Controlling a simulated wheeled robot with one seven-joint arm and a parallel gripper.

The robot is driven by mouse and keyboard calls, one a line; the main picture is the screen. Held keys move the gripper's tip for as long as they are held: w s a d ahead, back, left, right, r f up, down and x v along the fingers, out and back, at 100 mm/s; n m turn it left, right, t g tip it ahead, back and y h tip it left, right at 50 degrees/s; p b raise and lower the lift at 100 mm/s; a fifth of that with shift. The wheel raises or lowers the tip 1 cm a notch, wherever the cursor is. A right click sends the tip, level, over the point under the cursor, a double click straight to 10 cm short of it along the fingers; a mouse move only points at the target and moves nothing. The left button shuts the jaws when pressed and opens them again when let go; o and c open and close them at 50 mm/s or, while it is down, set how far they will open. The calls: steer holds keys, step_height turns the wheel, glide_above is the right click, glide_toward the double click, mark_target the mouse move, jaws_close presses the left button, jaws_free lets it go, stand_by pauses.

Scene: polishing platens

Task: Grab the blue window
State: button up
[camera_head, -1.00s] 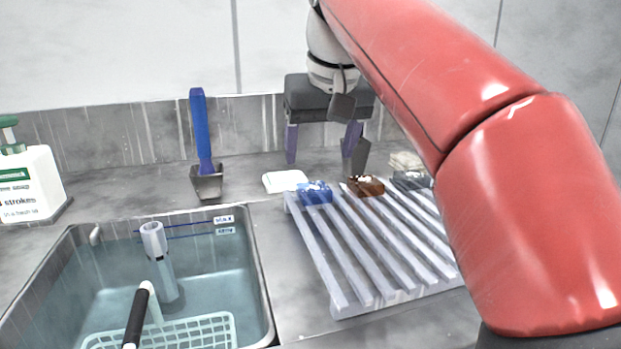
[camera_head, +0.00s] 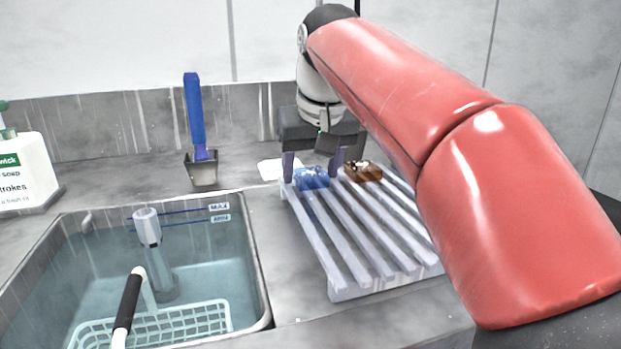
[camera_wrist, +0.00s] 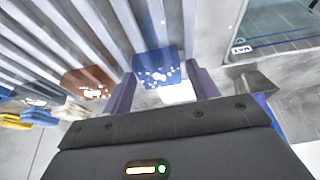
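The blue window (camera_head: 312,179) is a small translucent blue block with pale specks on top. It lies at the far left end of the white slatted rack (camera_head: 352,268). My gripper (camera_head: 312,170) is open, with one purple finger on each side of the blue window in the head view. In the wrist view the blue window (camera_wrist: 157,68) shows between the two spread fingertips (camera_wrist: 162,85), somewhat beyond them. I see no finger touching it.
A brown block (camera_head: 363,171) sits just right of the blue window. A white pad (camera_head: 279,169) lies behind the rack's left corner. A water-filled sink (camera_head: 262,290) with a basket is at left front.

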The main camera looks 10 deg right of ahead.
steer(key=c, duration=0.8)
